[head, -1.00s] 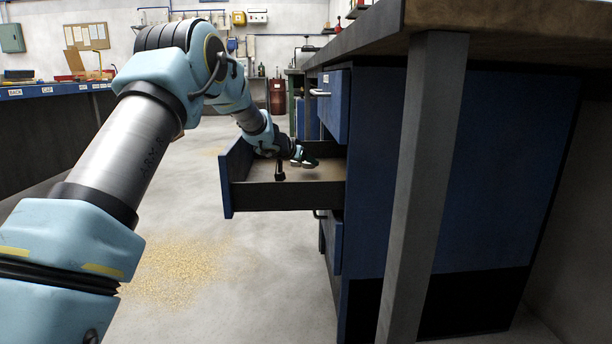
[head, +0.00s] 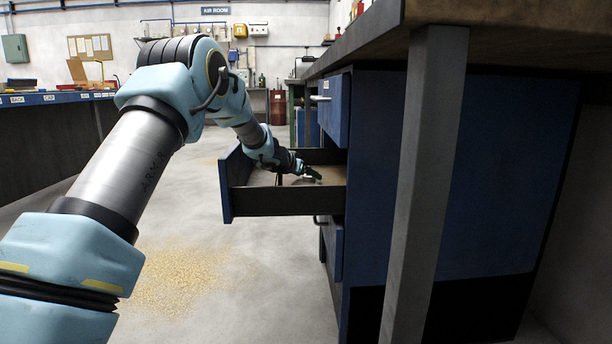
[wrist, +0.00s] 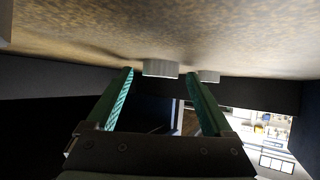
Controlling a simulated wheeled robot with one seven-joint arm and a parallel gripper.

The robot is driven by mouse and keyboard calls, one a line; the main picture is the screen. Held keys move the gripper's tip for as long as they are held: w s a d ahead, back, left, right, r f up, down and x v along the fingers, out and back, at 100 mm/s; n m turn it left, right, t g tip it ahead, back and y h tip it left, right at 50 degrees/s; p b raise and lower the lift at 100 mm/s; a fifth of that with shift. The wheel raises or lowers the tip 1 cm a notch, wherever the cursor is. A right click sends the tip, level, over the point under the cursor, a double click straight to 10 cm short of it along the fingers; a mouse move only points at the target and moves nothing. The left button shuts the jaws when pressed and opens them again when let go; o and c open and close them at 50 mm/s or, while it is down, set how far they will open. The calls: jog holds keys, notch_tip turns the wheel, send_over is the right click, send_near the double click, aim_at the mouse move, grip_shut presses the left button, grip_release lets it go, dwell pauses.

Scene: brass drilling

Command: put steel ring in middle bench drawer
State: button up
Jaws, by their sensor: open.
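The middle bench drawer (head: 285,202) is pulled out from the blue bench cabinet, between an upper and a lower drawer. My gripper (head: 312,174) is inside it, low over the drawer floor. In the wrist view the drawer's tan floor (wrist: 230,35) fills the top, and my gripper (wrist: 161,74) shows two teal fingers spread apart. A short pale-grey cylinder (wrist: 160,68) sits on that floor just past the fingertips, in line with the gap. A similar grey piece (wrist: 208,76) lies farther off, beyond the right finger. I cannot tell which one is the steel ring; no hole shows.
The upper drawer (head: 335,110) sticks out slightly above, and the lower drawer (head: 332,248) below. A bench leg (head: 425,180) and the worktop (head: 520,35) stand close on the right. Yellow shavings (head: 185,278) lie on the floor. The aisle at left is clear.

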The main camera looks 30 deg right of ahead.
jog(key=p+v, duration=0.1)
jog(key=v, duration=0.6)
jog(key=shift+s+a+r+p, duration=0.1)
jog(key=shift+a+p, duration=0.05)
jog(key=shift+p, duration=0.15)
